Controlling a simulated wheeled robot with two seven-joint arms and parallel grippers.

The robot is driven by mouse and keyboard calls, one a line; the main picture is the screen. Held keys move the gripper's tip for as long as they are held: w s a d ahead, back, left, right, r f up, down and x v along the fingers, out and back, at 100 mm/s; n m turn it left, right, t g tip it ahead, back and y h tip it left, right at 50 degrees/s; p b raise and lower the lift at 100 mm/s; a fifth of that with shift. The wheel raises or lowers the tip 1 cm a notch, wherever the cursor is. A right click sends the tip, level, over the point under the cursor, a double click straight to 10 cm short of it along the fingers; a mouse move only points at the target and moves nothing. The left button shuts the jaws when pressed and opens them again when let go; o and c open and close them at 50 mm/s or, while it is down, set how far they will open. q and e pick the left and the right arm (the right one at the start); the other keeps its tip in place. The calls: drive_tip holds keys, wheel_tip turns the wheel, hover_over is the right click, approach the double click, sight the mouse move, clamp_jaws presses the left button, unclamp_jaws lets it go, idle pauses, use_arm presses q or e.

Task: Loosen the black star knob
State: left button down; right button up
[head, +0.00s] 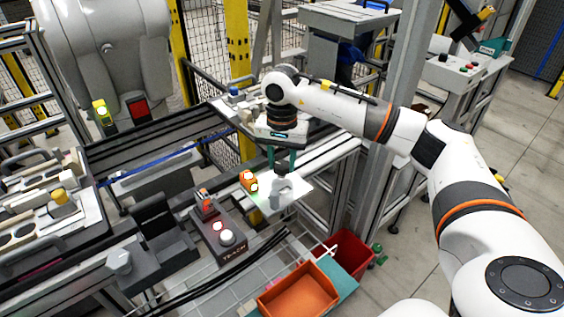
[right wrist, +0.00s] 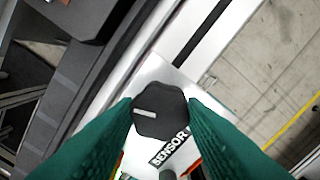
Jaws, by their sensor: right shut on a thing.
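The black star knob (right wrist: 160,110) has a pale mark on its top and sits over a white plate with a "SENSOR" label (right wrist: 169,147) in the right wrist view. My right gripper (right wrist: 160,112) has its green fingers on either side of the knob, shut on it. In the head view my right gripper (head: 282,166) points down above the white plate (head: 296,190), and the knob is small and partly hidden between the fingertips. My left gripper is not in view.
A grey box labelled "TEACH" (head: 233,254) with lit buttons stands left of the plate. An orange-and-white sensor (head: 249,181) is close beside the gripper. An orange bin (head: 298,291) and a red bin (head: 352,255) are below. A rail conveyor (head: 150,145) runs behind.

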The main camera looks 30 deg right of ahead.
sight(282, 165)
drive_tip(key=shift+r, duration=0.1)
idle(0.3)
drive_tip(key=o, duration=1)
wheel_tip(282, 165, up, 12)
idle(0.6)
